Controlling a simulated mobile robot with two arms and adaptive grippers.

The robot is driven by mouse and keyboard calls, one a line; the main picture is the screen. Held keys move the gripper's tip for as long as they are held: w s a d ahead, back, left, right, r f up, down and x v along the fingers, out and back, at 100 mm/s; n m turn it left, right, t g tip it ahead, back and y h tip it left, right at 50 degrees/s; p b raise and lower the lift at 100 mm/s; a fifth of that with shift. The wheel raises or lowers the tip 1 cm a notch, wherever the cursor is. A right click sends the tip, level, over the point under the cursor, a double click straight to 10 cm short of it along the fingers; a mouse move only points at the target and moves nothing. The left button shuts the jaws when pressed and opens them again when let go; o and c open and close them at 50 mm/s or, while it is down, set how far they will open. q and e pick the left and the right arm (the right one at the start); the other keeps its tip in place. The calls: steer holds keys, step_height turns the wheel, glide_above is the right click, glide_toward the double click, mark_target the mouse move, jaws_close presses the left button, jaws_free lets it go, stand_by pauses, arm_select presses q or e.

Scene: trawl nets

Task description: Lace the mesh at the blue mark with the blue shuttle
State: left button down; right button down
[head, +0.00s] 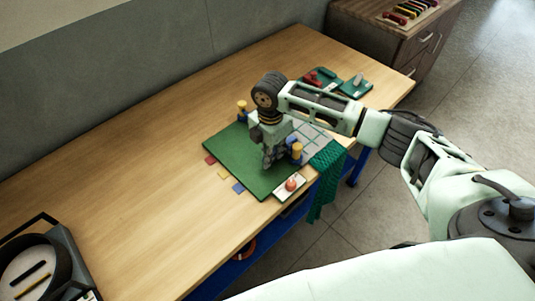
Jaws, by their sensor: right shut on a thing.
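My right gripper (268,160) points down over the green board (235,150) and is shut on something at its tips. The held thing is mostly hidden by the fingers; a small blue bit (291,140) shows close beside them, which looks like the blue shuttle, though I cannot be sure. A pale grid mesh (312,134) lies on the board's right part, partly behind the gripper. My left gripper is out of view.
Yellow posts (297,150) stand on the board. Green netting (329,160) hangs over the table's right edge. A white block with a red knob (290,185) sits at the near corner. Green trays (355,86) lie behind. The table's left (120,190) is clear; a dark round container (35,270) stands near left.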

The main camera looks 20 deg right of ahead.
steer(key=c, duration=1.6)
jaws_free()
step_height(320, 180, up, 12)
steer(key=shift+r, duration=0.1)
